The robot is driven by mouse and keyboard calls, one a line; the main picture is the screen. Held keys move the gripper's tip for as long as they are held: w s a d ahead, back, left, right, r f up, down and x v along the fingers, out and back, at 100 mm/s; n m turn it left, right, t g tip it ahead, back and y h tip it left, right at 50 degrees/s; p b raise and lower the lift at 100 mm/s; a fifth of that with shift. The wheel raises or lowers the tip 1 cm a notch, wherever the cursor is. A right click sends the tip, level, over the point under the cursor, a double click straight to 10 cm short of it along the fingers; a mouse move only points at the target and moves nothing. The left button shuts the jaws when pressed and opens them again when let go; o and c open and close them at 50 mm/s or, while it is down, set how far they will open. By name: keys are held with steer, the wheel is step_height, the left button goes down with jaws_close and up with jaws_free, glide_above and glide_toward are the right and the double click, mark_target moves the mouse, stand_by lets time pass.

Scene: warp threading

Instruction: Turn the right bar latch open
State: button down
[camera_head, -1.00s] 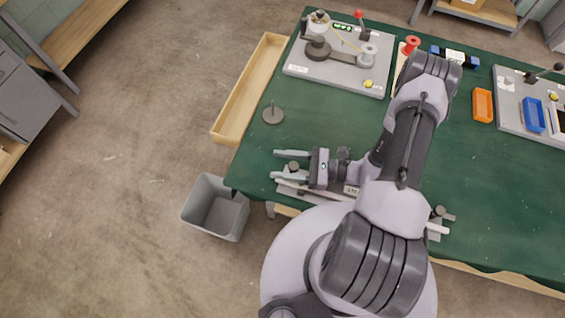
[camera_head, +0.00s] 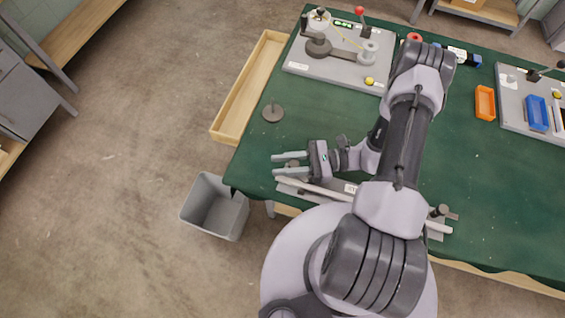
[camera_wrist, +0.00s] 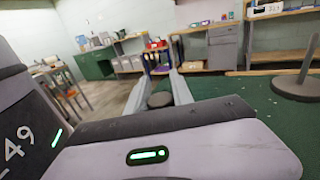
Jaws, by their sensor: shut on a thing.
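The long pale bar fixture (camera_head: 332,193) lies along the near table edge. A dark latch knob (camera_head: 292,163) is at its left end in the head view, and a second dark latch knob (camera_head: 440,210) is at its right end. My gripper (camera_head: 288,163) is shut on the left-end knob, with one finger on each side. In the wrist view the dark round knob (camera_wrist: 160,99) shows between my fingers. My gripper body and arm hide parts of the bar, and the latch under the knob is not clear.
A grey winding station (camera_head: 340,55) is at the back. Orange (camera_head: 485,103) and blue (camera_head: 536,113) trays are at right. A grey bin (camera_head: 215,207) stands on the floor by the table corner.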

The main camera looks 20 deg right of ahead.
steer(key=n+g+b, duration=0.1)
steer(key=g, duration=0.1)
steer(key=s+n+g, duration=0.1)
steer(key=n+g, duration=0.1)
steer(key=g, duration=0.1)
steer(key=shift+f+b, duration=0.1)
steer(key=shift+b, duration=0.25)
steer(key=shift+s+n+g+h+b, duration=0.2)
steer(key=shift+n+g+b, duration=0.15)
steer(key=shift+n+g, duration=0.7)
steer(key=shift+s+n+g+h+b, duration=0.1)
steer(key=shift+s+n+g+b, duration=0.15)
steer(key=shift+n+g, duration=0.8)
steer(key=shift+d+m+g, duration=0.1)
steer(key=shift+m+g, duration=0.2)
steer(key=shift+g, duration=0.2)
steer(key=c, duration=1.1)
jaws_free()
steer(key=v, duration=1.2)
steer(key=shift+w+p, duration=0.1)
steer(key=shift+p, duration=0.25)
